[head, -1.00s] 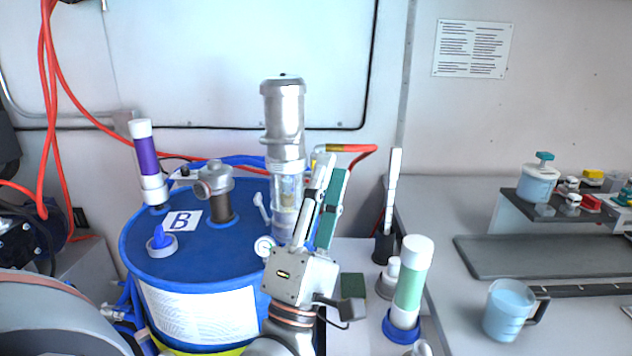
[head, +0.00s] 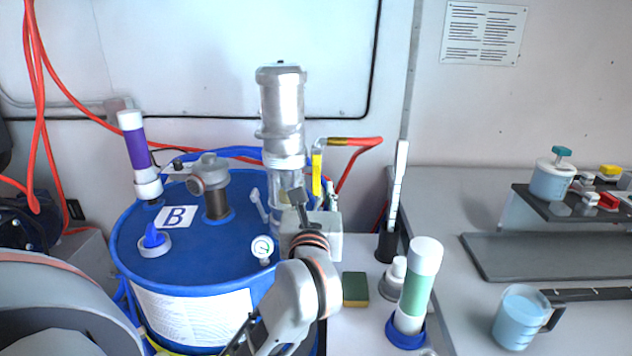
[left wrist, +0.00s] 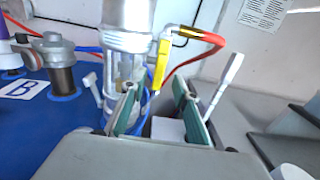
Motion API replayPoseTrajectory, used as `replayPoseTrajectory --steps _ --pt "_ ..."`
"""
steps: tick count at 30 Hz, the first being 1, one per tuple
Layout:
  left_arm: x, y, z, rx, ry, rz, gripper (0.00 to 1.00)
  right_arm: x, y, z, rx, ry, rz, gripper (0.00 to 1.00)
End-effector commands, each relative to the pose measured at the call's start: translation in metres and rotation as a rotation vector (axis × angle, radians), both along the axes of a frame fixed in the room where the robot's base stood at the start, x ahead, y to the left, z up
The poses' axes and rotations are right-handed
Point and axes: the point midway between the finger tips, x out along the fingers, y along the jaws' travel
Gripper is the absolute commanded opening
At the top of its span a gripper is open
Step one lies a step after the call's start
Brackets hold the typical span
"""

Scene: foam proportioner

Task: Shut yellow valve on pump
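The pump (head: 282,110) is a silver and clear cylinder standing on the blue drum (head: 190,255). Its yellow valve handle (head: 317,175) hangs upright at the pump's right side, beside a fitting with a red hose. The handle also shows in the left wrist view (left wrist: 161,62), ahead of the gap between my fingers. My left gripper (head: 314,200) is in front of the pump, just below and nearer than the handle, pointing away from the head camera. In the left wrist view its two green-padded fingers (left wrist: 155,92) are apart with nothing held. My right gripper is not in view.
A pressure gauge (head: 262,247) and a small grey lever (head: 258,203) are left of my gripper. A white wand (head: 397,190) in a black holder, a green-labelled tube (head: 415,290) and a sponge (head: 355,288) stand to the right. A red hose (head: 362,150) arches behind the valve.

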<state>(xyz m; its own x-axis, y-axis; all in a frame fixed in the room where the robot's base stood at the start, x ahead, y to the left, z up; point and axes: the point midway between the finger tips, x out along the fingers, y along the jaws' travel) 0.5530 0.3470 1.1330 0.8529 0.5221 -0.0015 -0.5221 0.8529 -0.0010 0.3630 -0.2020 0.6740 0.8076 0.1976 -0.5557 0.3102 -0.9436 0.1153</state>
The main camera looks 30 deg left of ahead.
Motion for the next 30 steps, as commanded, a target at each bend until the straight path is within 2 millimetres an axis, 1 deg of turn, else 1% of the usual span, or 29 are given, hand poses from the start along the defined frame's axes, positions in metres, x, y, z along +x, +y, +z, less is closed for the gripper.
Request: replayPoseTrajectory --steps 1,3,9,19,20,21,23,30 --pt "0.007 0.005 0.001 0.004 0.0 0.001 0.3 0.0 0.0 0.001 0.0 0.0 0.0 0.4" --pt "0.016 0.011 0.002 0.004 0.0 0.002 0.3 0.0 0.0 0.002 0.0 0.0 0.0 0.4" --pt "0.032 0.02 0.001 0.003 -0.001 0.001 0.3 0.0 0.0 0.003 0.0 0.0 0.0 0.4" --pt "0.036 0.022 0.0 0.002 0.0 0.0 0.3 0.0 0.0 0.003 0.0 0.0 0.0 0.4" --pt "0.036 0.022 0.0 0.002 0.0 0.0 0.25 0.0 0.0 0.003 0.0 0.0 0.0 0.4" --pt "0.036 0.022 0.0 0.002 0.0 0.0 0.14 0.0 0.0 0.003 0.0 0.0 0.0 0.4" --pt "0.036 0.022 0.0 0.002 0.0 0.0 0.0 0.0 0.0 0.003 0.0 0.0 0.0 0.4" --pt "0.036 0.022 0.0 -0.001 -0.002 0.0 0.0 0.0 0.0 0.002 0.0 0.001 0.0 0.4"
